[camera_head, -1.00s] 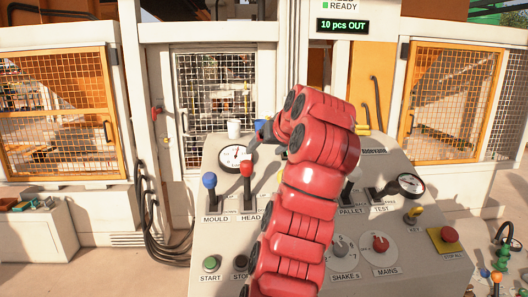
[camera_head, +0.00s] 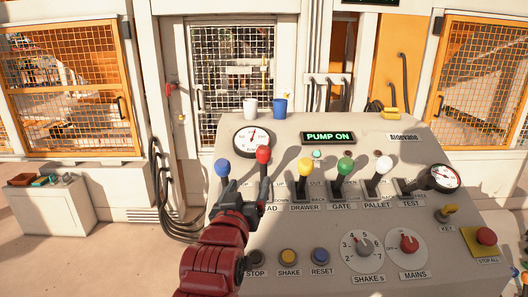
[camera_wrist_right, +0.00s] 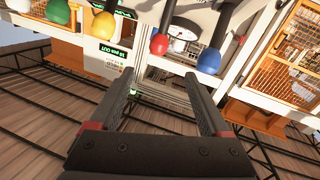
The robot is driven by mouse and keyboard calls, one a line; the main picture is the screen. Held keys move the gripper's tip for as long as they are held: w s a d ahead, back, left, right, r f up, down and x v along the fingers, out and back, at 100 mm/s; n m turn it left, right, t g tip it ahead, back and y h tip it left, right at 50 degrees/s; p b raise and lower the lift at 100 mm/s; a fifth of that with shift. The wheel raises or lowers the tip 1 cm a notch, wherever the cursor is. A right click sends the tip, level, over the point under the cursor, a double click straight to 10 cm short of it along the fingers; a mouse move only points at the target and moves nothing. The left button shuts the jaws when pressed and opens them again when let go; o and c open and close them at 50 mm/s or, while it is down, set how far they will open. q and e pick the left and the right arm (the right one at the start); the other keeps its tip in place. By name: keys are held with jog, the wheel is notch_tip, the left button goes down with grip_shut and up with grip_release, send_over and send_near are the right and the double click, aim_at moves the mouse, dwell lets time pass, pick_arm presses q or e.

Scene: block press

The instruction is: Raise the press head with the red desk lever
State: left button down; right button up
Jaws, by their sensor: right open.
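The red lever knob (camera_head: 263,154) stands on the sloped console, over a label partly covered by my arm that reads "AD". My right gripper (camera_head: 246,184) is open, just in front of the red lever and close to the blue lever (camera_head: 222,168). In the right wrist view the red knob (camera_wrist_right: 159,44) lies ahead of the gap between the open fingers (camera_wrist_right: 162,80), with nothing held. The blue knob (camera_wrist_right: 208,61) is beside it, near one fingertip. I cannot tell whether a finger touches either lever. The press head cannot be made out behind the mesh. My left gripper is not in view.
Yellow (camera_head: 305,166), green (camera_head: 345,166) and white (camera_head: 384,165) levers stand to the right. A display (camera_head: 329,137) reads "PUMP ON". A red stop button (camera_head: 486,236) is at far right.

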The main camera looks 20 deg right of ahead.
aim_at(263, 156)
jog(key=p+x, duration=0.6)
jog(key=x, duration=1)
jog(key=shift+d+r+p, duration=0.15)
jog(key=shift+p, duration=0.15)
jog(key=shift+w+d, duration=0.2)
jog(key=shift+w, duration=0.25)
grip_shut()
